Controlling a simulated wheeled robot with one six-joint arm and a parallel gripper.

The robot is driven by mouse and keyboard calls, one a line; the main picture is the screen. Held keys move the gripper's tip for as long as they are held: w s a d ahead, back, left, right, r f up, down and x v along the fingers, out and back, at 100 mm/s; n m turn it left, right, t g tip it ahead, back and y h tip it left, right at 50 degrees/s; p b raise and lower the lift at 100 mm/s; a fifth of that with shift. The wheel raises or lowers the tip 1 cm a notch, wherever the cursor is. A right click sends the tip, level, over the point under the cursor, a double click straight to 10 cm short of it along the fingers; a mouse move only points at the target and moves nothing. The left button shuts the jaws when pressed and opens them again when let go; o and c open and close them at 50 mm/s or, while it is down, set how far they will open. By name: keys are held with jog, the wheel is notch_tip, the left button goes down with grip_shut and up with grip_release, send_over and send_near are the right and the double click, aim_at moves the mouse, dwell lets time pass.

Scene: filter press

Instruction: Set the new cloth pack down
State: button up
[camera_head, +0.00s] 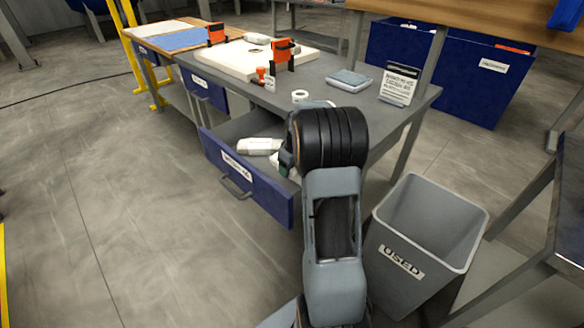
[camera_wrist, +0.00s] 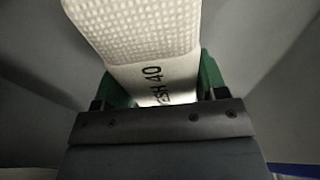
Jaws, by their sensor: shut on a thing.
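A white waffle-textured cloth pack (camera_wrist: 135,32) with printing that ends in "40" sits between the green fingers of my gripper (camera_wrist: 160,82) in the wrist view. My gripper is shut on it. In the head view my gripper (camera_head: 284,160) is low in the open blue-fronted drawer (camera_head: 222,163), mostly hidden by my arm. A white pack (camera_head: 258,146) shows in the drawer just left of the gripper, with another bit of white beside the fingers. I cannot tell whether the held pack touches the drawer floor.
A grey bin marked USED (camera_head: 400,262) stands right of my arm. The floor at left is clear.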

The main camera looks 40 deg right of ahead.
jog(key=o, duration=1)
jog(key=shift+f, duration=0.1)
jog(key=shift+o, duration=0.2)
